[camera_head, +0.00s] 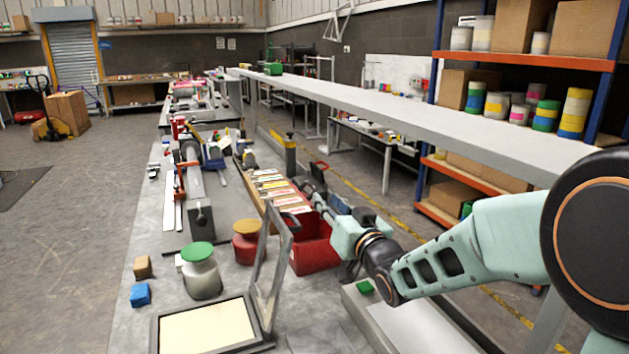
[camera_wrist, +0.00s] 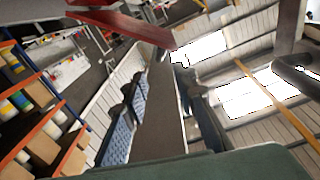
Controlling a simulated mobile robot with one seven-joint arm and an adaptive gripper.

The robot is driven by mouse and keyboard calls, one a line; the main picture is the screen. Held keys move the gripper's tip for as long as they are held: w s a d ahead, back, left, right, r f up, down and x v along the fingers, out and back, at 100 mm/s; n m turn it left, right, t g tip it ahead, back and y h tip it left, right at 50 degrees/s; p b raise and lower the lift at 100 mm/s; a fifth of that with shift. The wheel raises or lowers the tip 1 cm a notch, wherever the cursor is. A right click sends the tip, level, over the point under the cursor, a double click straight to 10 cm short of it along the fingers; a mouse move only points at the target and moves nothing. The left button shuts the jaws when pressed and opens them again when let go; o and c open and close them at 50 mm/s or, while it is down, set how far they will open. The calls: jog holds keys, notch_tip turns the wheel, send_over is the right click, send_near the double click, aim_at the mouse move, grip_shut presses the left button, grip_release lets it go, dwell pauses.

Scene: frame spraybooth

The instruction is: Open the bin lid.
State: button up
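A red bin (camera_head: 314,252) stands at the right side of the workbench, partly hidden by my arm. My gripper (camera_head: 312,192) is above and behind it, pointing away from the camera. In the wrist view my gripper (camera_wrist: 161,80) shows two blue-padded fingers spread apart, with nothing held between them. A red panel (camera_wrist: 130,27) crosses the top of that view, beyond the fingertips. I cannot tell whether it is the bin's lid or its wall. The lid's position is unclear in the head view.
On the bench are a green-lidded jar (camera_head: 201,275), a red jar (camera_head: 247,245), a blue block (camera_head: 140,294) and a tilted clear frame (camera_head: 268,270). A long pale shelf (camera_head: 400,112) runs behind. Shelving with cartons and tins (camera_head: 530,60) stands at right. Floor at left is open.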

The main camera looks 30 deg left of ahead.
aim_at(311, 184)
jog(key=shift+p+x, duration=0.5)
jog(key=shift+x, duration=4.95)
jog(key=shift+f, duration=0.15)
jog(key=shift+c, duration=0.4)
grip_shut()
